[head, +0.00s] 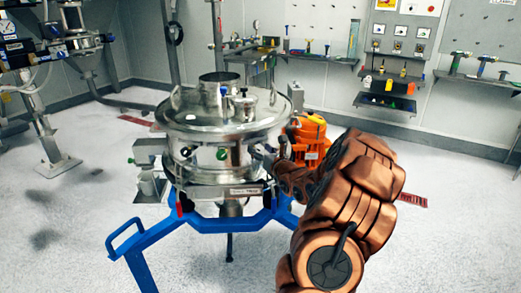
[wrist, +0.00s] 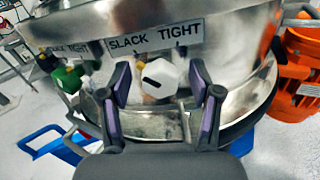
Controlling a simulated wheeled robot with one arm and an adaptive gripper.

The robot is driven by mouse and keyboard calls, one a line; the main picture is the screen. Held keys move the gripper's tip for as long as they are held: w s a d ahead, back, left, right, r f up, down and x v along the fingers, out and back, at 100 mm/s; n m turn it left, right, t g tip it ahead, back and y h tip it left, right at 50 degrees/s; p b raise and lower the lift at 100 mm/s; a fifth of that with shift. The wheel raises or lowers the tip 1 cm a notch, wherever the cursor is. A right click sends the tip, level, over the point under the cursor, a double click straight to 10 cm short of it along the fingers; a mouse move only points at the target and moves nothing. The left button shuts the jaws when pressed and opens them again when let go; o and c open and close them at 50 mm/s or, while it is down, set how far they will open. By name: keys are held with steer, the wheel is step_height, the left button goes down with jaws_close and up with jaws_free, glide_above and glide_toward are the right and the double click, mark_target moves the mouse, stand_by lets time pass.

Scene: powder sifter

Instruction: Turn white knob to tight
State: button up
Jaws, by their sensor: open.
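The white knob (wrist: 160,78) shows in the wrist view on the steel sifter body, with a dark slot mark that runs nearly level, slightly tilted. Above it is a label (wrist: 155,36) reading SLACK on the left and TIGHT on the right. My gripper (wrist: 163,97) is open, its two fingers on either side of the knob with gaps; whether they touch it cannot be told. In the head view my gripper (head: 262,155) is at the right front of the steel sifter (head: 200,170). The white knob is not clearly visible there.
A green knob (wrist: 70,78) sits left of the white knob and also shows in the head view (head: 222,153). An orange motor (head: 308,138) stands right of the sifter, close to my arm. A blue frame (head: 165,240) carries the sifter. Open floor lies around it.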

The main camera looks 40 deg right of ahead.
steer(key=c, duration=1.2)
steer(key=shift+o, duration=0.2)
steer(key=shift+m+b, duration=0.3)
steer(key=shift+m, duration=1.5)
steer(key=shift+d+m, duration=0.1)
steer(key=shift+m, duration=0.2)
steer(key=m+p, duration=0.4)
steer(key=shift+d+m, duration=0.1)
steer(key=shift+m, duration=0.3)
steer(key=m+p, duration=0.2)
steer(key=m, duration=0.2)
steer(key=shift+s+f, duration=0.1)
steer(key=shift+f, duration=0.05)
steer(key=shift+f+m+p, duration=0.15)
steer(key=shift+m+p, duration=0.35)
steer(key=shift+m, duration=2)
